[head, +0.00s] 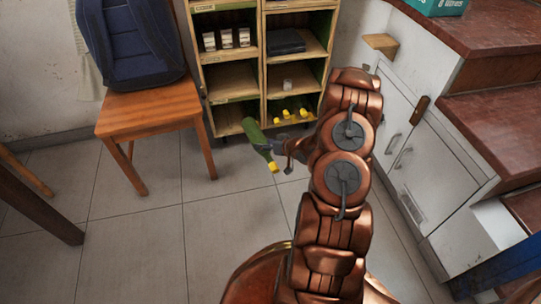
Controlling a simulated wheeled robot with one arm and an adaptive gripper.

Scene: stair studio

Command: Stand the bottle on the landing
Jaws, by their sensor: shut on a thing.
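A green bottle (254,132) with a yellow cap is in my gripper (274,147), left of my arm and in front of the shelf. My gripper is shut on it near the neck; the fingers are small and partly hidden. The bottle looks tilted, with its base toward the upper left and its cap toward the lower right. It appears to be held above the floor, but its height is hard to tell. The red-brown top surface of the stairs, which looks like the landing (470,30), is at the upper right, apart from the bottle.
Red-brown steps (500,125) descend below it, beside a white cabinet (395,125). A teal box (436,5) stands on the top surface. The wooden shelf (262,72) holds cups and yellow-capped items. A chair (150,105) bears a blue backpack (125,45).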

